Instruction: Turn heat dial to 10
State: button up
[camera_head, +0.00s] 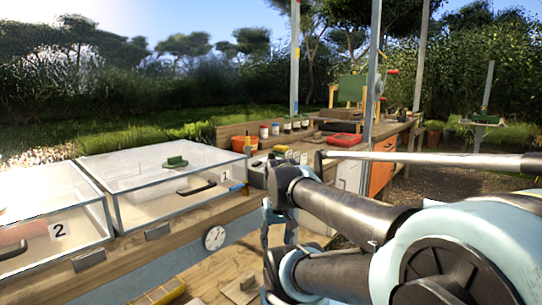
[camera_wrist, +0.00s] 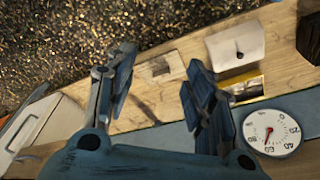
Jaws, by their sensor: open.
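A round white dial (camera_head: 214,238) with a dark rim is on the blue-grey front below the box marked 1. It also shows at the right of the wrist view (camera_wrist: 272,132), with numbers around its face and a red pointer; I cannot read its setting surely. A pale block with a dark knob (camera_wrist: 236,46) lies above it in that view; I cannot tell whether either is the heat dial. My gripper (camera_wrist: 163,78) is open and empty, with its fingers over the wooden board, left of the round dial and apart from it.
Clear boxes marked 1 (camera_head: 165,196) and 2 (camera_head: 45,240) stand on the bench at left. A yellow piece (camera_wrist: 244,88) lies between the pale block and the round dial. A small plate (camera_wrist: 160,68) is on the board between my fingers. An orange pot (camera_head: 244,144) stands farther back.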

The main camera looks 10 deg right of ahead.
jog(key=w+d+r+m, duration=0.1)
jog(key=w+r+m, duration=0.4)
jog(key=w+r, duration=0.7)
notch_tip(320, 180, up, 24)
jog(key=m+g, duration=0.2)
jog(key=m, duration=1.2)
send_over(272, 156)
jog(key=w, duration=0.2)
jog(key=f, duration=1.7)
jog(key=shift+s+f, duration=0.25)
jog(key=shift+f, duration=0.05)
jog(key=c, duration=1.1)
